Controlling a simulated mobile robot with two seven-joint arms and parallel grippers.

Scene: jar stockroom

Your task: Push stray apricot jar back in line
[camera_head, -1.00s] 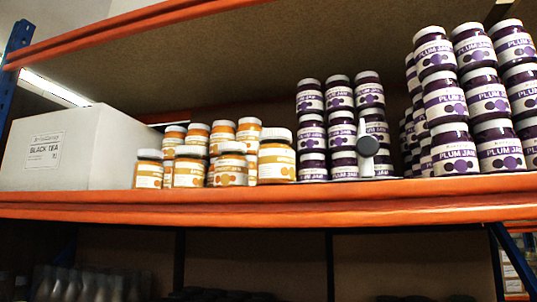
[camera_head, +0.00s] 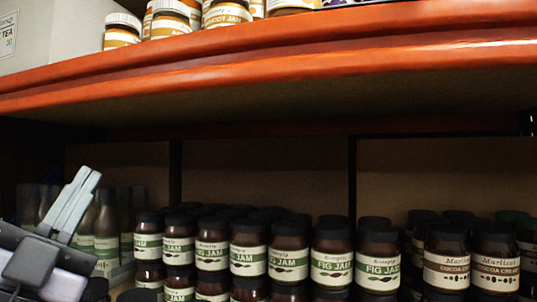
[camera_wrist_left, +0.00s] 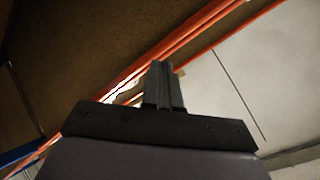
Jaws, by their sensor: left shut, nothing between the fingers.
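Apricot jars with white lids and orange labels (camera_head: 170,20) stand on the upper shelf, cut off by the top edge of the head view. The rightmost one (camera_head: 290,5) shows only its base, near the shelf's front edge. Which jar is out of line cannot be told from this cut-off view. My left gripper (camera_head: 86,178) is at the lower left, below the upper shelf's beam and well apart from the jars. Its fingers are together and empty, pointing up. In the left wrist view the gripper (camera_wrist_left: 161,66) shows with no jar near it. My right gripper is out of view.
The orange beam (camera_head: 270,63) fronts the upper shelf; it also crosses the left wrist view (camera_wrist_left: 190,35). A white tea box (camera_head: 45,32) stands left of the apricot jars. Below are fig jam jars (camera_head: 290,258), cocoa cream jars (camera_head: 447,262) and bottles (camera_head: 106,228).

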